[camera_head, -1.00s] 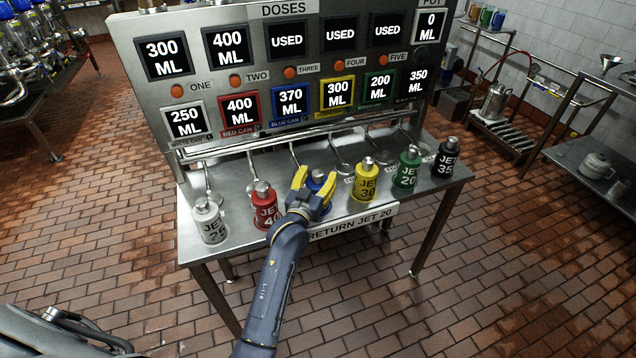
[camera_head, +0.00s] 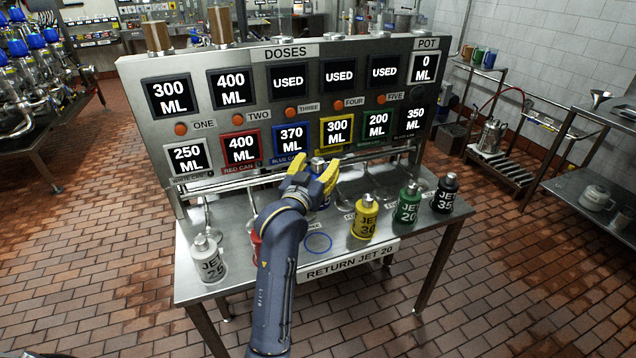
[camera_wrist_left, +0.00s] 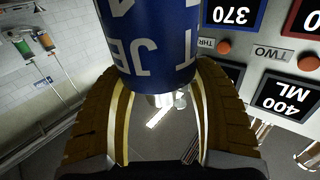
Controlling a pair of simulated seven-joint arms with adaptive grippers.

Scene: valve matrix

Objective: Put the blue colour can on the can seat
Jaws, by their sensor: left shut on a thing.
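The blue can shows in the left wrist view (camera_wrist_left: 155,45) with white lettering, held between the two yellow fingers of my left gripper (camera_head: 314,176). In the head view it is mostly hidden by the gripper; its metal cap (camera_head: 317,163) shows between the fingers. The gripper holds the can above the table, in front of the lower panel displays. A blue ring (camera_head: 318,243) marks the bare tabletop nearer the front edge, below and in front of the can. I cannot make out for sure which spot is the can seat. My right gripper is out of view.
A white can (camera_head: 208,262) stands at the table's left. A red can (camera_head: 256,247) is mostly behind my left arm. Yellow (camera_head: 365,218), green (camera_head: 407,205) and black (camera_head: 445,195) cans stand to the right. The dose panel (camera_head: 200,130) and its rail rise behind.

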